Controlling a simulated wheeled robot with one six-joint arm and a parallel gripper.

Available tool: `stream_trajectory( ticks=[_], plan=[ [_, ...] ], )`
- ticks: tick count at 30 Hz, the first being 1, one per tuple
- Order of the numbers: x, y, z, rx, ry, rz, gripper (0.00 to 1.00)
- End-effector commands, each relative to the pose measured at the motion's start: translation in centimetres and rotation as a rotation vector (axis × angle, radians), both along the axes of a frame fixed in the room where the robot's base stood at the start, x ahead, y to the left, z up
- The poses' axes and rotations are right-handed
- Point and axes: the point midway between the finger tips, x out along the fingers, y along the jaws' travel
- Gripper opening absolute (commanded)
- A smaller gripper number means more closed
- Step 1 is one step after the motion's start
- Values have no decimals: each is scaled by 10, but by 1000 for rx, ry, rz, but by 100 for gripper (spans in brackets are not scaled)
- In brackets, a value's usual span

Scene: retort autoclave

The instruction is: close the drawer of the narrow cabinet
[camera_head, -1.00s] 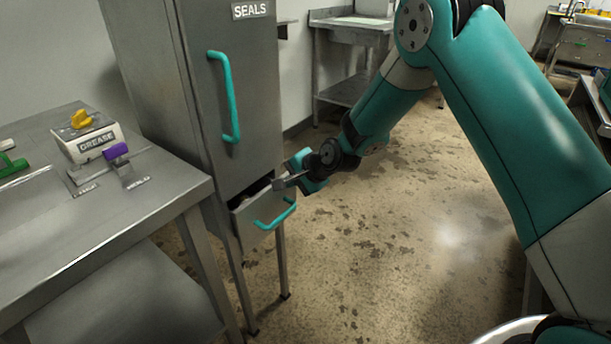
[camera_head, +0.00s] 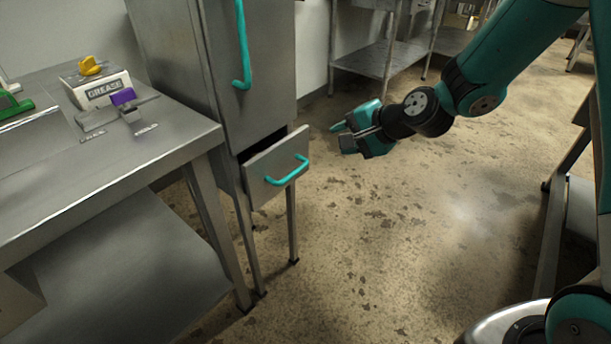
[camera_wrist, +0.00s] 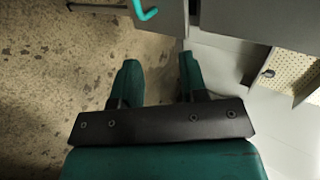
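The narrow cabinet (camera_head: 245,70) is a tall grey metal unit on legs, at the upper left of the head view. Its drawer (camera_head: 268,168) below the door is pulled partly out, with a dark gap along its top. The drawer has a teal handle (camera_head: 288,172). My gripper (camera_head: 341,135) is to the right of the drawer, apart from it and touching nothing. In the wrist view my gripper's two teal fingers (camera_wrist: 158,75) are spread with nothing between them. A teal handle (camera_wrist: 146,10) shows at the top of the wrist view.
A steel table (camera_head: 130,165) stands left of the cabinet, holding a GREASE box (camera_head: 104,93) and a purple-handled piece (camera_head: 123,97). A steel bench (camera_head: 375,55) stands behind. The floor (camera_head: 370,235) right of the drawer is clear.

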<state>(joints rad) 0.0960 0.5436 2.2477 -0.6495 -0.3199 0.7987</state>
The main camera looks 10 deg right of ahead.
Motion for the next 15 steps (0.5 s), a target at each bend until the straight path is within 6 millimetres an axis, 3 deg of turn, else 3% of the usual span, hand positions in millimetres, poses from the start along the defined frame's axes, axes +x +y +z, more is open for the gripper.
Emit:
stream_trajectory(
  ticks=[1, 15],
  plan=[
    [-5, -2, -30, 22, -23, -3, 40],
    [-58, -6, -89, 214, -269, -6, 40]
  ],
)
